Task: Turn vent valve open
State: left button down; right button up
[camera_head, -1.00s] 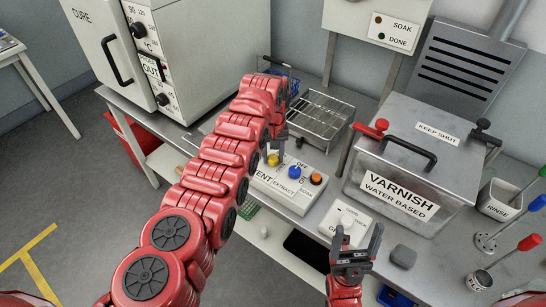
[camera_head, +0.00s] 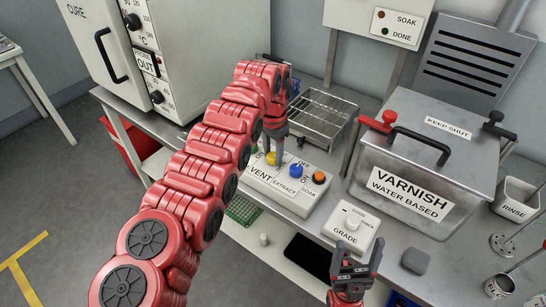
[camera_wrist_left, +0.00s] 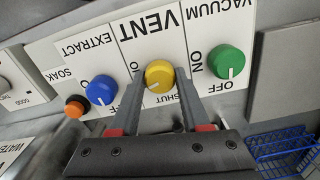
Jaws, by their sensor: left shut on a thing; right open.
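The yellow vent knob (camera_wrist_left: 159,75) sits on the white VENT panel, with my left gripper's (camera_wrist_left: 157,88) two fingers closed on either side of it. Its white pointer line is toward the bottom of the left wrist picture, near the SHUT label (camera_wrist_left: 160,99). In the head view the yellow knob (camera_head: 271,158) is partly covered by my left gripper (camera_head: 275,148), which points down onto the control box (camera_head: 262,183). My right gripper (camera_head: 356,262) is open and empty, near the GRADE box at the front edge.
A blue EXTRACT knob (camera_wrist_left: 101,89) and a green VACUUM knob (camera_wrist_left: 226,61) flank the vent knob. An orange SOAK button (camera_wrist_left: 75,107) is further left. A wire rack (camera_head: 315,118) stands behind the box. The GRADE box (camera_head: 350,226) and VARNISH tank (camera_head: 415,181) stand to the right.

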aim_at(274, 155)
pick_arm(q)
jog(key=shift+w+r+m, duration=0.1)
jog(key=shift+m, duration=1.5)
jog(key=shift+c, duration=1.9)
grip_release()
jog(key=shift+d+r, duration=0.1)
jog(key=shift+r, duration=0.25)
notch_tip(274, 155, up, 5)
jog(key=shift+d+r+p, duration=0.1)
jog(key=shift+p, duration=0.3)
notch_tip(274, 155, up, 12)
jog(key=p, duration=1.1)
jog(key=shift+a+f, duration=0.2)
jog(key=shift+f, duration=0.05)
